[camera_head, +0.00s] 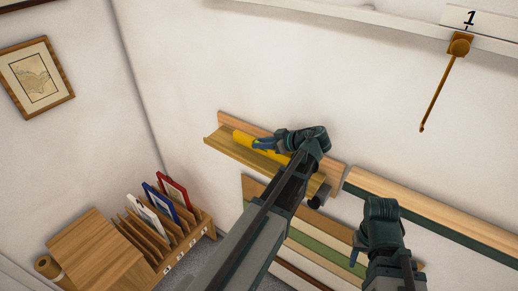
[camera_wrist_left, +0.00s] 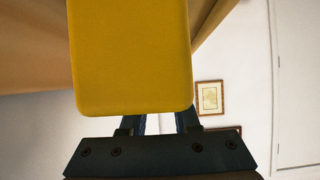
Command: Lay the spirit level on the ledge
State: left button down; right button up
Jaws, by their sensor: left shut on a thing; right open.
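The yellow spirit level (camera_head: 244,138) is in my left gripper (camera_head: 265,144), over the wooden ledge (camera_head: 217,142) on the wall. It lies roughly along the ledge, and I cannot tell whether it touches the shelf. My left wrist and arm hide its right part. In the left wrist view the level (camera_wrist_left: 130,55) fills the upper middle, in front of the fingers (camera_wrist_left: 160,124), with brown wood behind it. My right gripper (camera_head: 356,250) is open, low and to the right of the ledge, in front of the wall strips.
A wooden rack (camera_head: 204,224) with several framed prints stands at lower left, beside a wooden box (camera_head: 95,250). Coloured strips (camera_head: 320,240) are below the ledge, and a long wooden rail (camera_head: 430,208) is to its right. An orange pointer (camera_head: 435,93) hangs at upper right under a "1" label.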

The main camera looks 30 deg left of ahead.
aim_at(289, 155)
pick_arm(q)
jog(key=shift+f, duration=0.8)
jog(key=shift+a, duration=0.15)
jog(key=shift+d+r, duration=0.2)
jog(key=shift+f+b, duration=0.3)
jog(key=shift+b, duration=0.1)
jog(key=c, duration=0.6)
grip_release()
jog(key=shift+a, duration=0.1)
jog(key=shift+c, duration=0.2)
pick_arm(e)
jog(key=shift+a+f, duration=0.4)
jog(key=shift+f, duration=0.45)
pick_arm(q)
jog(key=shift+r, duration=0.1)
jog(key=shift+r+p, duration=0.2)
jog(key=shift+p, duration=0.1)
jog(key=p+v, duration=0.5)
jog(key=v, duration=0.6)
jog(key=shift+r, duration=0.1)
jog(key=shift+d+r+p, duration=0.1)
jog(key=shift+d+p, duration=0.25)
jog(key=shift+d, duration=0.15)
pick_arm(e)
notch_tip(289, 155, up, 6)
